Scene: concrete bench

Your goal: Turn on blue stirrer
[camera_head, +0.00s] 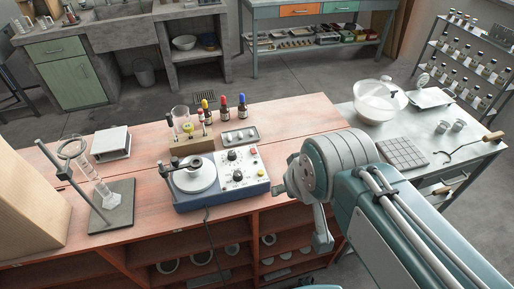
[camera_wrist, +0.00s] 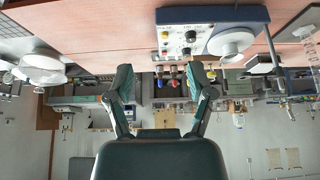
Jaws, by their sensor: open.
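The blue stirrer (camera_head: 222,201) sits near the front edge of the red-brown bench. It has a white round plate (camera_head: 195,178) on its left and a pale control panel (camera_head: 240,168) on its right, with black knobs, a red button (camera_head: 253,152) and a yellow button (camera_head: 261,172). In the upside-down wrist view the stirrer (camera_wrist: 212,15) shows at the top, with its panel (camera_wrist: 188,41) facing me. My gripper (camera_wrist: 161,80) is open and empty, apart from the stirrer. In the head view my arm's end is right of the stirrer, and its fingers are not clear.
Behind the stirrer are a wooden rack (camera_head: 190,135) with glassware, several dropper bottles and a small metal tray (camera_head: 240,137). A stand with a glass cylinder (camera_head: 101,190) is at left. A metal table (camera_head: 474,156) with a bowl (camera_head: 379,101) is at right. A dark cable hangs in front.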

